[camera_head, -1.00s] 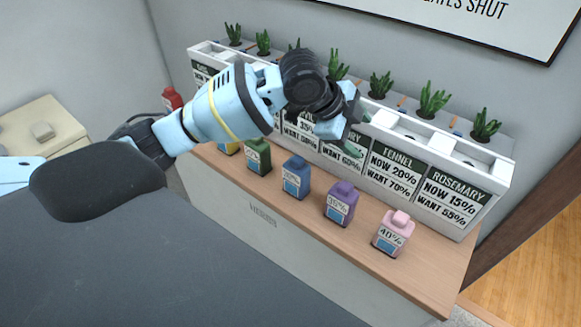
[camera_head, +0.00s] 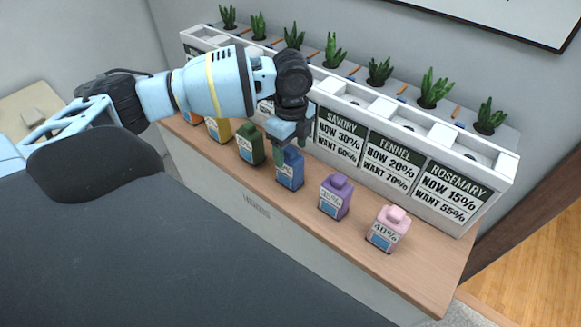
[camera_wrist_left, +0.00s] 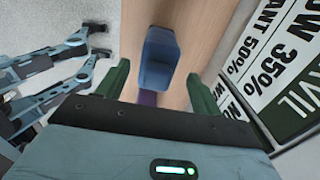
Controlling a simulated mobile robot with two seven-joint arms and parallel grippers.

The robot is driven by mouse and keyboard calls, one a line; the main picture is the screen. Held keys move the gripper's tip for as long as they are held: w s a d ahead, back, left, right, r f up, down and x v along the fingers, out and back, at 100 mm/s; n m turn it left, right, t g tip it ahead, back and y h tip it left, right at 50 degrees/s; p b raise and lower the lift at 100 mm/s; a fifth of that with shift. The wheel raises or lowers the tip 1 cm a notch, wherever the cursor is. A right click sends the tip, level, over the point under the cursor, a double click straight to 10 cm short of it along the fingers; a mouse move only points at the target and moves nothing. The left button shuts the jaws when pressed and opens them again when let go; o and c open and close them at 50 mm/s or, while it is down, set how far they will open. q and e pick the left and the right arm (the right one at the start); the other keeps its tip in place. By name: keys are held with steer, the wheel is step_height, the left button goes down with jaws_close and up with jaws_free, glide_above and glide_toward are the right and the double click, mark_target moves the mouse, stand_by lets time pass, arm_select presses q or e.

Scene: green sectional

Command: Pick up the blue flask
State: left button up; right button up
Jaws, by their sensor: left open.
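The blue flask (camera_head: 290,170) stands upright on the wooden counter in the head view, with a pale label on its front. My left gripper (camera_head: 287,153) is open just above and at the flask, its fingers pointing down and partly covering the flask's top. In the left wrist view the blue flask (camera_wrist_left: 161,60) lies ahead between the two green fingertips (camera_wrist_left: 160,78), with no clear contact. My right gripper cannot be seen in the head view.
A green flask (camera_head: 250,144) stands left of the blue one, a purple flask (camera_head: 335,196) and pink flask (camera_head: 388,229) to its right. The white planter rack (camera_head: 440,150) with signs stands close behind. The wooden counter's (camera_head: 420,272) front edge is clear.

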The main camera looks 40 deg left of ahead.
arm_select(q)
steer(key=shift+s+f, duration=0.15)
steer(key=shift+f, duration=2.4)
steer(key=c, duration=1.2)
steer(key=shift+r, duration=0.15)
